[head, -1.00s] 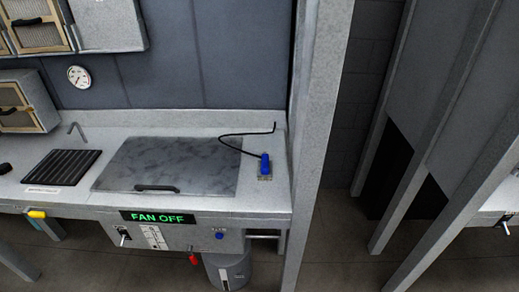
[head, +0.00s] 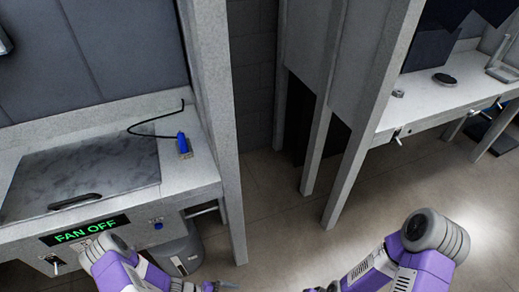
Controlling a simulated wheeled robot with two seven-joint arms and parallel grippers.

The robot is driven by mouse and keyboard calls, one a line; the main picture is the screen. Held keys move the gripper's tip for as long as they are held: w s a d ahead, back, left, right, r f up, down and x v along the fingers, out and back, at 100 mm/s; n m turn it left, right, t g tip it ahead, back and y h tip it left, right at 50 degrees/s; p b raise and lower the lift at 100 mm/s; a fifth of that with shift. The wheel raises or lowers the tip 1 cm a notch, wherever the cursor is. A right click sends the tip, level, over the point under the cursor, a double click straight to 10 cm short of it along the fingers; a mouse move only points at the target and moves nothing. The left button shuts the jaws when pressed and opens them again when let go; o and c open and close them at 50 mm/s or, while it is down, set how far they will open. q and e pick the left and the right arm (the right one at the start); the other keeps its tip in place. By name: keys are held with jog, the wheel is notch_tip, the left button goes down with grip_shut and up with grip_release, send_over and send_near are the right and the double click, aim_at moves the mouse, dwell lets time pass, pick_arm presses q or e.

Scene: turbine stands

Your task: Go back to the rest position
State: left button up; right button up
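My two purple and grey arms come in at the bottom of the head view. The left gripper (head: 214,286) shows only as a dark sliver at the bottom edge, pointing inward. The right gripper (head: 322,288) is also mostly cut off by the bottom edge. Whether either is open or shut does not show. I see no object held in the visible parts.
A left workbench (head: 205,172) carries a marble-grey panel (head: 85,175), a blue tool (head: 183,145) with a black cable and a "FAN OFF" sign (head: 85,231). A grey bin (head: 178,252) stands below. Another workbench (head: 425,108) is at right. Floor between is clear.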

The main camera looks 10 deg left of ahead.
pick_arm(q)
jog(key=d+r+m+g+y, duration=0.1)
jog(key=d+r+m+y, duration=0.6)
jog(key=r+m, duration=0.3)
jog(key=shift+w+m+g+y+p, duration=0.3)
jog(key=shift+w+p, duration=0.1)
